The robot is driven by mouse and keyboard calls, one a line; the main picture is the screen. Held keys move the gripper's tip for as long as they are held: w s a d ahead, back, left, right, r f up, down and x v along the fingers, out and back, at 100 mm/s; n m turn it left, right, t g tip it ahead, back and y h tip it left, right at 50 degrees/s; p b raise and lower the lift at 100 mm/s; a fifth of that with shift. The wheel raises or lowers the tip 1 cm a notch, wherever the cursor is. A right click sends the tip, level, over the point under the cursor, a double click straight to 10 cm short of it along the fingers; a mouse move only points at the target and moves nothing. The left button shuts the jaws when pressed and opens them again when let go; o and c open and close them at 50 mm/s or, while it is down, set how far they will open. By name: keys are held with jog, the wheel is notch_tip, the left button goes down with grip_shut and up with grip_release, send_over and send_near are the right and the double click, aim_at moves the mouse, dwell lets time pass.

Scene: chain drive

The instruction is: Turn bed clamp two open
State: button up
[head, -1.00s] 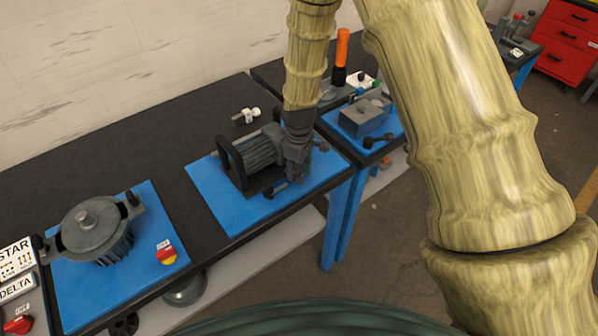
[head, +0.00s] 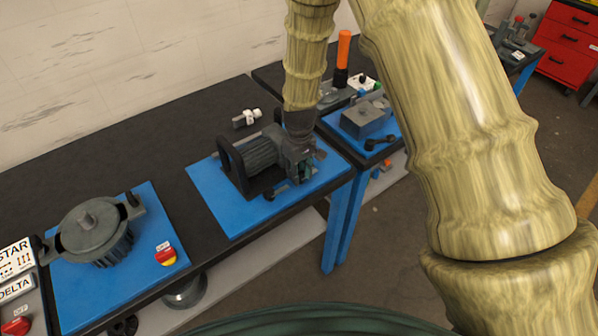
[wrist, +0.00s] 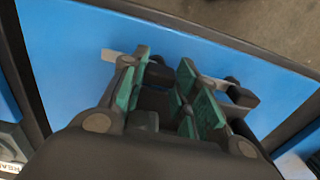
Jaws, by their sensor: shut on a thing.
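The dark ribbed motor (head: 262,156) sits on a blue board on the bench, with a black frame at its left end. My gripper (head: 302,176) is down at the motor's right end, just over the board. In the wrist view, my gripper's green pads (wrist: 168,88) are closed around a small dark part, which I take to be the handle of bed clamp two (wrist: 157,75); the fingers hide most of it. A grey bar with a black knob (wrist: 240,93) lies just right of the pads. A dark lever (head: 276,191) shows at the motor's front edge.
A second motor (head: 95,228) and a red-yellow switch (head: 165,256) stand on the left board. A grey block (head: 367,118) and an orange-handled tool (head: 343,55) are on the right bench. The blue board (head: 232,215) is clear in front of the motor.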

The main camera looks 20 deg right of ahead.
aim_at(300, 173)
jog(key=o, duration=1)
notch_tip(300, 173, up, 12)
dwell(0.3)
jog(key=shift+f, duration=0.1)
dwell(0.3)
